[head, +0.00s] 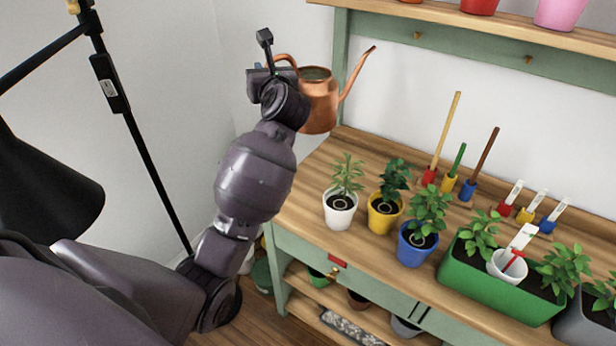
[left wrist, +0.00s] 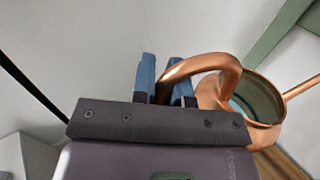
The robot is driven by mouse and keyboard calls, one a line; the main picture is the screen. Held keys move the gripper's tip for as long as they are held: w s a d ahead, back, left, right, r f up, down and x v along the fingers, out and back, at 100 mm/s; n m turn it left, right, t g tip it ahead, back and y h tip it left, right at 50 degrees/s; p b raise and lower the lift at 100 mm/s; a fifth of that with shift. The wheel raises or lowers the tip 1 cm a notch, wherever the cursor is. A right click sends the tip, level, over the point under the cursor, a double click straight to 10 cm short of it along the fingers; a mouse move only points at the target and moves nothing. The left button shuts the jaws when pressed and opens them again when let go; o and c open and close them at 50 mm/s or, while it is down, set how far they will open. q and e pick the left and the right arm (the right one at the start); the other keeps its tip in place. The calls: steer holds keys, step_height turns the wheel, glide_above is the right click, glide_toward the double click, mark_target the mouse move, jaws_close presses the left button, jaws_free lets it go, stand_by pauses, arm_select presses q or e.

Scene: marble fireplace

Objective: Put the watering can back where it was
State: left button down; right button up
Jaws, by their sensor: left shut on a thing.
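The copper watering can (head: 320,104) is held up at the back left end of the wooden potting bench, with its spout pointing up and right. My left gripper (head: 270,72) is shut on its handle. In the left wrist view, the blue fingers of my left gripper (left wrist: 165,82) sit on either side of the copper handle, and the open top of the watering can (left wrist: 262,100) shows to the right. The can looks roughly upright. I cannot tell whether its base touches the bench. My right gripper is not in view.
A white pot (head: 341,212), a yellow pot (head: 384,217) and a blue pot (head: 417,246) with plants stand on the bench (head: 310,190). A green planter (head: 490,284) is to the right. A black lamp stand (head: 150,160) is at left. The bench's left end looks clear.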

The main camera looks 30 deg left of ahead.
arm_select(q)
step_height(320, 180, down, 20)
steer(key=b, duration=0.5)
stand_by(0.6)
